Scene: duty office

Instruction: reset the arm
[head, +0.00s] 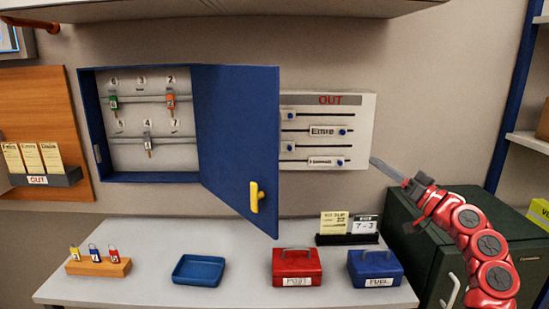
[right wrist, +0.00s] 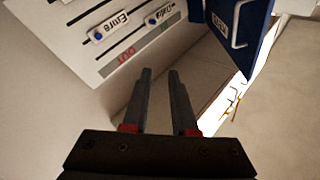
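My right arm reaches in from the right in the head view. Its gripper (head: 385,168) is in the air in front of the wall, just right of the OUT board (head: 368,103). In the right wrist view the two dark fingers of the gripper (right wrist: 160,72) stand apart with an empty gap between them. They touch nothing that I can see. My left arm and left gripper are not in view.
The blue key cabinet (head: 90,125) has its door (head: 235,140) swung open towards me. The grey table (head: 140,285) carries a key block (head: 98,267), blue tray (head: 198,270), red box (head: 296,268) and blue box (head: 375,270). A green cabinet (head: 425,240) stands below my arm.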

